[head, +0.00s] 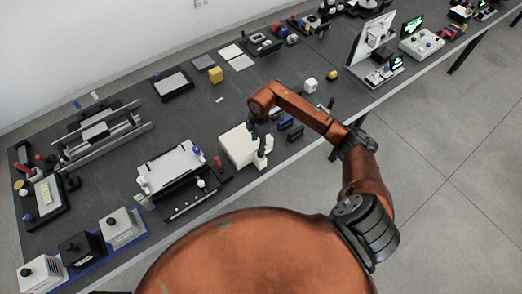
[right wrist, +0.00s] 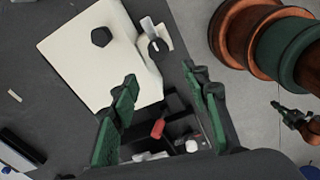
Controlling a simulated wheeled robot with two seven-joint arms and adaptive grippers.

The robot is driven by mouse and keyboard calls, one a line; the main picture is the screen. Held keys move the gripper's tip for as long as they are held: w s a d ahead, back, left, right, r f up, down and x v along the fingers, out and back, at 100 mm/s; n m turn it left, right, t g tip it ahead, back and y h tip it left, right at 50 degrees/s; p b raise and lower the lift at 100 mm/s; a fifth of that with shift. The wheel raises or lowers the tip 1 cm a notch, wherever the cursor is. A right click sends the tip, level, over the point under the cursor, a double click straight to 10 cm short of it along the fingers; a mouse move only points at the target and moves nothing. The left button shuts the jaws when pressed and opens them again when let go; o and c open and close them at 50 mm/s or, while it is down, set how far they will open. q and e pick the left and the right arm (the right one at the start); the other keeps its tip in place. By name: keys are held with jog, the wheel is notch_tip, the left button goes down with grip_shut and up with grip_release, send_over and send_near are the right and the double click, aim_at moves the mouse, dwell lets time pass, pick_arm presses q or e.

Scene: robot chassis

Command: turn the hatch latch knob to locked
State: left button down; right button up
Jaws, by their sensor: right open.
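A cream box (head: 236,148) stands near the table's front edge; it also shows in the right wrist view (right wrist: 78,52). It has a black faceted knob (right wrist: 101,37) on its face. A second small dark knob with a pale lever (right wrist: 157,45) sits on a white block at the box's edge. I cannot tell for sure which is the latch knob. My right gripper (head: 262,130) is over the box's right part in the head view. In the right wrist view its green-padded fingers (right wrist: 160,78) are apart and empty, short of the lever knob. My left gripper is not in view.
A white tray-like fixture (head: 170,168) stands left of the box, with knobbed boxes (head: 121,226) at the front left. A dark tray with a red piece (right wrist: 158,129) lies near the fingers. A white cube (head: 310,85) stands behind. Open floor is to the right.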

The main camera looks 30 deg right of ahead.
jog(key=shift+h, duration=0.3)
jog(key=f, duration=0.3)
jog(key=d+f+p, duration=0.1)
jog(key=f, duration=0.2)
jog(key=shift+s+d, duration=0.1)
jog(key=shift+d, duration=0.05)
jog(key=shift+f, duration=0.8)
jog(key=shift+c, duration=0.2)
jog(key=c, duration=1.1)
